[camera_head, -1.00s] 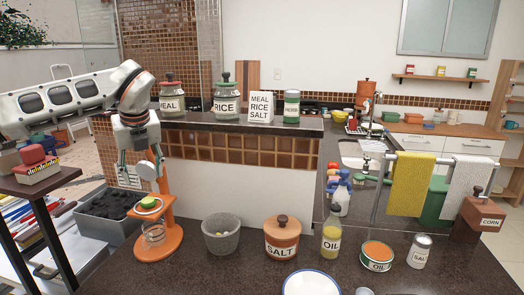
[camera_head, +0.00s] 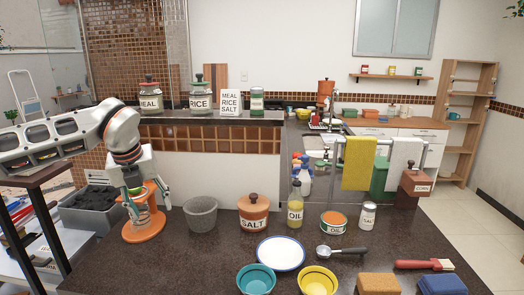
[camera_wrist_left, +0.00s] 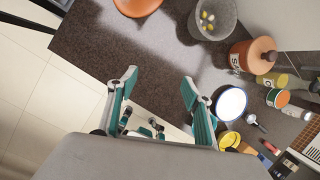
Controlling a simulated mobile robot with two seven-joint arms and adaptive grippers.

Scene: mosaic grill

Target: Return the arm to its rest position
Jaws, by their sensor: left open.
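My left gripper (camera_head: 147,203) comes in from the left in the head view and overlaps the orange stand (camera_head: 143,232) at the left end of the dark counter. Its two teal fingers also show in the left wrist view (camera_wrist_left: 158,82), spread apart with nothing between them. There they hang over the counter's edge and the floor, apart from the orange base (camera_wrist_left: 138,4) at the top. The stand's upper part is largely hidden behind the gripper in the head view. My right gripper is not in view.
A grey bucket (camera_head: 201,215), a salt pot (camera_head: 253,214) and an oil bottle (camera_head: 295,203) stand right of the stand. A white plate (camera_head: 281,253), teal bowl (camera_head: 256,280) and yellow bowl (camera_head: 317,281) are nearer. A dark crate (camera_head: 88,212) is at the left.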

